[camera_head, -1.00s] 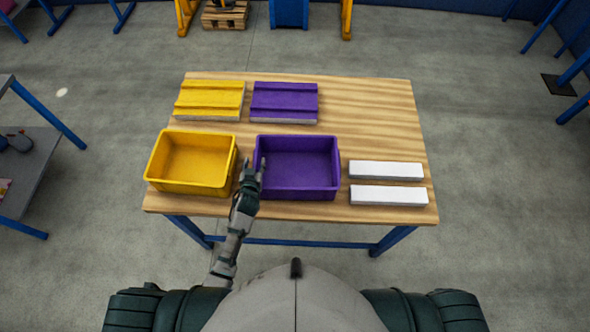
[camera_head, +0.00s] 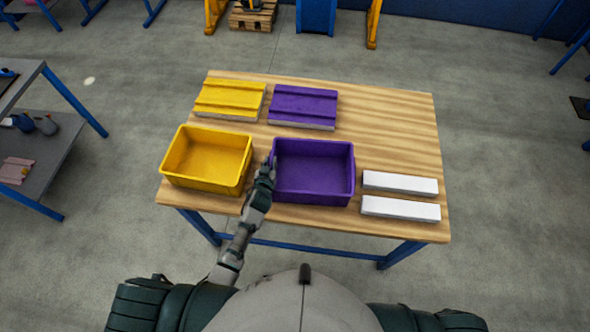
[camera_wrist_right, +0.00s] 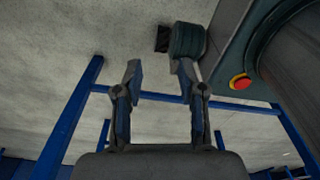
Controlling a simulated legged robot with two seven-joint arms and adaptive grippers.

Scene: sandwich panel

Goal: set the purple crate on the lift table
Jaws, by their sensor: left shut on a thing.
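The purple crate (camera_head: 313,185), an empty open-topped box, stands on the wooden table top (camera_head: 392,125), right of a yellow crate. My left gripper (camera_head: 268,168) is shut on the purple crate's left wall near its rim. The wrist and fingers hide part of that wall. My right gripper (camera_wrist_right: 157,70) shows in the right wrist view, open and empty, with its fingers apart above grey floor. I cannot tell which thing in view is the lift table.
The yellow crate (camera_head: 206,160) stands close left of my left gripper. Yellow (camera_head: 230,98) and purple (camera_head: 303,106) grooved panels lie behind the crates. Two white bars (camera_head: 400,183) (camera_head: 400,208) lie at right. A grey shelf (camera_head: 45,150) stands left. The table's back right is bare.

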